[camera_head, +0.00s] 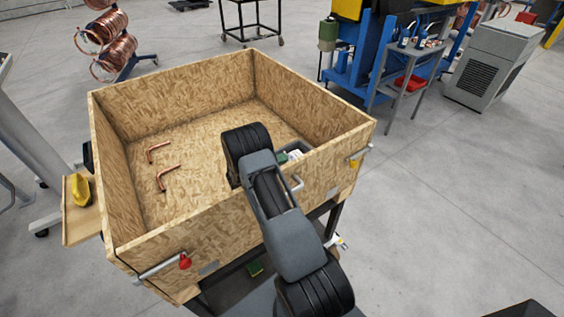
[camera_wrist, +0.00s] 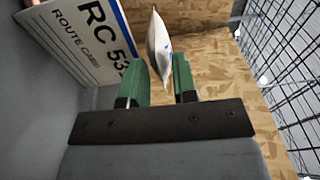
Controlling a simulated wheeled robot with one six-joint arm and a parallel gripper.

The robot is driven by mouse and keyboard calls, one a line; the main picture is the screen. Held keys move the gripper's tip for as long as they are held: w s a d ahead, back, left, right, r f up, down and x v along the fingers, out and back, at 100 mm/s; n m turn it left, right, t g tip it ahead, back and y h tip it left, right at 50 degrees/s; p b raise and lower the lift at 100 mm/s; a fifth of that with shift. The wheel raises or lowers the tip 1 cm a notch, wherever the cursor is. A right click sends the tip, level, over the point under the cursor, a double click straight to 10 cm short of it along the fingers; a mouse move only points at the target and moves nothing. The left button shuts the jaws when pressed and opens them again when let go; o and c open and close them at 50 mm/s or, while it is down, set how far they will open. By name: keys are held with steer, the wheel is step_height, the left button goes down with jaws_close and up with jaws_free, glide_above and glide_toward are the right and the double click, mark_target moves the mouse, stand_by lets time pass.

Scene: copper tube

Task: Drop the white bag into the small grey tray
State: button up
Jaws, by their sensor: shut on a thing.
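The white bag (camera_wrist: 158,42) is between the two green fingers of my gripper (camera_wrist: 161,80) in the wrist view. My gripper is shut on the bag's narrow lower end, and the rest of the bag sticks out past the fingertips. In the head view my arm hides much of the gripper. A small green and white patch shows just right of my arm, inside the wooden bin's right part. A small grey tray (camera_head: 299,146) seems to show there, mostly covered, and I cannot tell whether the bag is over it or inside it.
The chipboard bin (camera_head: 115,185) has high walls around this spot. Two bent copper tubes (camera_head: 166,178) lie on its floor at left. In the wrist view a route card (camera_wrist: 80,35) stands close at left and wire mesh (camera_wrist: 290,60) at right.

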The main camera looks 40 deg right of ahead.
steer(key=shift+f, duration=0.1)
steer(key=shift+f+b, duration=0.35)
steer(key=shift+f, duration=0.05)
steer(key=o, duration=0.9)
steer(key=a, duration=0.4)
steer(key=w+a+b, duration=0.1)
steer(key=a, duration=0.3)
steer(key=w+a, duration=0.1)
steer(key=a, duration=0.3)
steer(key=shift+w+r, duration=0.15)
steer(key=shift+r, duration=0.15)
